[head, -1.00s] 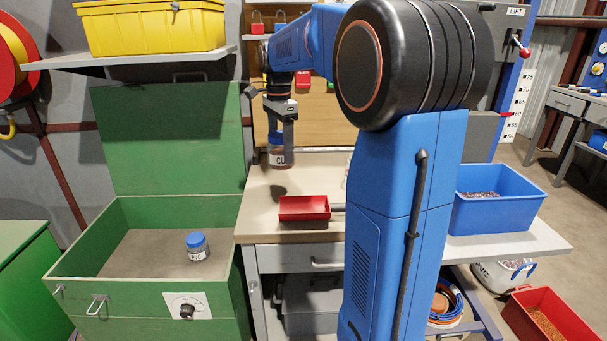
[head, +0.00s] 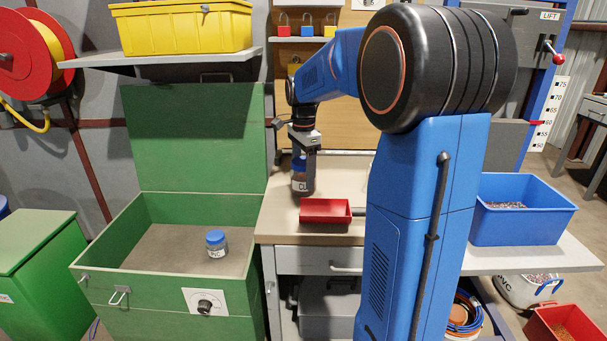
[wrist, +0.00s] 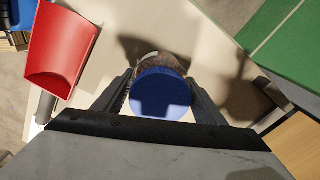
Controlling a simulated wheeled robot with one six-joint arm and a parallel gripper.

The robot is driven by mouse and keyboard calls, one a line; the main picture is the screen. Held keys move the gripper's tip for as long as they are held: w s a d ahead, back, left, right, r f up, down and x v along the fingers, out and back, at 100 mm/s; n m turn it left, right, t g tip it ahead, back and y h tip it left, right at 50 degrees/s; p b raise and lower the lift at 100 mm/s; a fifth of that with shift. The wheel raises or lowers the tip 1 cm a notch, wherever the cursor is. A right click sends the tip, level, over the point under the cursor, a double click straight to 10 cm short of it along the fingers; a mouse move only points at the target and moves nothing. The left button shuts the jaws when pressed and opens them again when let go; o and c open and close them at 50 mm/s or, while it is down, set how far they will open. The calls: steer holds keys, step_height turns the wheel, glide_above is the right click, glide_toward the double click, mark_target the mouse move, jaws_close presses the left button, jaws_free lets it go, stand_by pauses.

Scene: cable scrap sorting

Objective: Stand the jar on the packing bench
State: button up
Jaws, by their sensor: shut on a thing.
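The jar (head: 300,178) is clear with reddish-brown contents, a blue lid and a label starting "CU". My gripper (head: 304,160) is shut on it and holds it upright at the back left of the packing bench (head: 277,218). In the wrist view the blue lid (wrist: 161,95) sits between the two fingers (wrist: 160,100). The jar's base is at or very close to the bench top; I cannot tell whether it touches. Part of the jar is hidden behind a finger.
A red scoop (head: 325,211) lies on the bench just right and in front of the jar. An open green chest (head: 135,225) stands to the left, with another blue-lidded jar (head: 216,244) inside. A blue bin (head: 522,222) stands at the right. A yellow bin (head: 180,28) sits on a shelf above.

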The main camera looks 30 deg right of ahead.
steer(key=o, duration=1.9)
steer(key=shift+f, duration=0.1)
steer(key=shift+o, duration=0.2)
step_height(320, 180, up, 12)
steer(key=shift+r, duration=0.15)
steer(key=s+a+f+n+t, duration=0.1)
steer(key=s+a+f+n, duration=0.4)
steer(key=s, duration=0.5)
steer(key=s+a+f+n+t, duration=0.2)
steer(key=s+a+f+n, duration=0.3)
steer(key=s+n, duration=0.3)
steer(key=s+a+f+n+t, duration=0.1)
steer(key=s+a+f+n, duration=0.4)
steer(key=s, duration=0.6)
steer(key=shift+s+a+f+n+t, duration=0.3)
steer(key=shift+s+f+n+t, duration=0.1)
steer(key=shift+f+n, duration=0.25)
steer(key=shift+r, duration=0.1)
